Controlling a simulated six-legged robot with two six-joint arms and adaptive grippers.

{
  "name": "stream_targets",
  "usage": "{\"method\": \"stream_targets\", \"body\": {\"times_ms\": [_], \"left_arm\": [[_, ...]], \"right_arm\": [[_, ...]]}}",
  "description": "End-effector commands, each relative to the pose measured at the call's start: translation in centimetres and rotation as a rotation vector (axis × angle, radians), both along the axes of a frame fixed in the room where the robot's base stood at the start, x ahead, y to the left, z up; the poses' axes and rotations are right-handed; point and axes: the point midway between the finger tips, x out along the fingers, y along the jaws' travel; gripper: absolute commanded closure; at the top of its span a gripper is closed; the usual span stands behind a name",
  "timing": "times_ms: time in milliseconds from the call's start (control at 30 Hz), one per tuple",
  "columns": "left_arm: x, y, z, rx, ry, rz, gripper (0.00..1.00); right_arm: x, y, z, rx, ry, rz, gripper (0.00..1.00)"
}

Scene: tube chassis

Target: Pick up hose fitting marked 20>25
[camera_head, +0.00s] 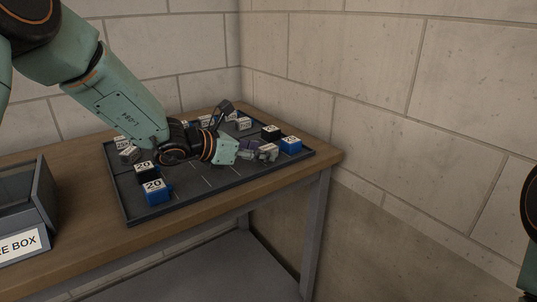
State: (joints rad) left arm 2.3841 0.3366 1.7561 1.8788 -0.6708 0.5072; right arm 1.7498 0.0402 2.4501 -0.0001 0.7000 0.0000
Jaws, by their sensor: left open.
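My left gripper (258,151) reaches over the dark tray (195,204) from the left, low among the fittings on its right half. It is open. A purple piece (248,145) and a grey-white piece (268,149) are right by its fingers; I cannot tell whether they touch. Blue (154,195) and black (147,174) fittings with labels reading 20 stand at the tray's front left. A blue fitting (290,147) and a black one (270,134) stand at the right. Grey fittings (129,155) (243,125) stand further back. No 20>25 marking is legible. My right gripper is out of view.
The tray lies on a wooden table (80,225) in a corner of block walls (400,90). A grey box (42,205) with a label ending "RE BOX" stands at the left. My left arm hides part of the tray's back. The table between box and tray is clear.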

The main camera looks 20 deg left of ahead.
Motion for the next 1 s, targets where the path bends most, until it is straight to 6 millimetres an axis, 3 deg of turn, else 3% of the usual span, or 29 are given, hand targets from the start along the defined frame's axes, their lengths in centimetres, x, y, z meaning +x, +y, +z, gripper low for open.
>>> {"method": "stream_targets", "body": {"times_ms": [167, 400, 1000], "left_arm": [[1.4, -1.0, -0.7, 0.001, 0.001, -0.002, 0.45], [1.6, -1.0, -0.6, -0.001, 0.000, -0.002, 0.45], [1.6, -0.9, -0.6, 0.000, 0.000, -0.001, 0.96]], "right_arm": [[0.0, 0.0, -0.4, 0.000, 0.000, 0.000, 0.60], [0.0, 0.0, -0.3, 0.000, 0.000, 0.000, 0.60], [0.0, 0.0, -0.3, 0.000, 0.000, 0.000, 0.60]]}}
